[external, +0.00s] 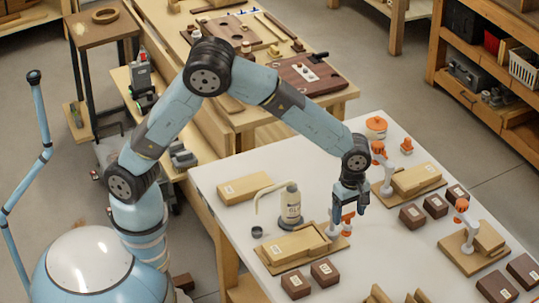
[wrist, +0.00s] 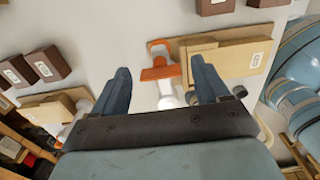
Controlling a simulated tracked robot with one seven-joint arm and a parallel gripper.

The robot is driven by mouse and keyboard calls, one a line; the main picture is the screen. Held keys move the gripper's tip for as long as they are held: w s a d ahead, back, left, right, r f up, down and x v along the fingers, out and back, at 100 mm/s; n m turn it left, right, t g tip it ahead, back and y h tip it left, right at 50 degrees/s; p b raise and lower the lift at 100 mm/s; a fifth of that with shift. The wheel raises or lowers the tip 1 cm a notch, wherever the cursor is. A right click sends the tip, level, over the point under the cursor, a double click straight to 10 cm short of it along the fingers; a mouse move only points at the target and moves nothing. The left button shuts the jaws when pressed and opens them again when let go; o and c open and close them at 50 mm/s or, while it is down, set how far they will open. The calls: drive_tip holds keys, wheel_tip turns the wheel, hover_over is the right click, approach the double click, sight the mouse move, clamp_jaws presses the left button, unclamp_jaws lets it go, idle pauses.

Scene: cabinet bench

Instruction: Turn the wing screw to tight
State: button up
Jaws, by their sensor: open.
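An orange wing screw (wrist: 160,73) sits on a white clamp stand (wrist: 168,97) in the wrist view, between my open fingers and apart from both. My gripper (wrist: 160,70) is open and empty around it, pointing down. In the external view, my gripper (external: 349,208) hangs directly above the near-left clamp, and the orange wing screw (external: 348,217) shows partly beneath it. The clamp stands on a wooden base (external: 275,262) beside a tan block (external: 298,244). My gripper hides part of the stand. I cannot tell how tight the screw is.
Other clamps with orange wings (external: 378,148) (external: 462,205) stand to the right on the white table (external: 225,181). Dark brown boxes (external: 325,272) lie in front and to the right.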

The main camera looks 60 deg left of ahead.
drive_tip(key=c, duration=1.1)
drive_tip(key=shift+o, duration=0.2)
drive_tip(key=shift+m, duration=0.3)
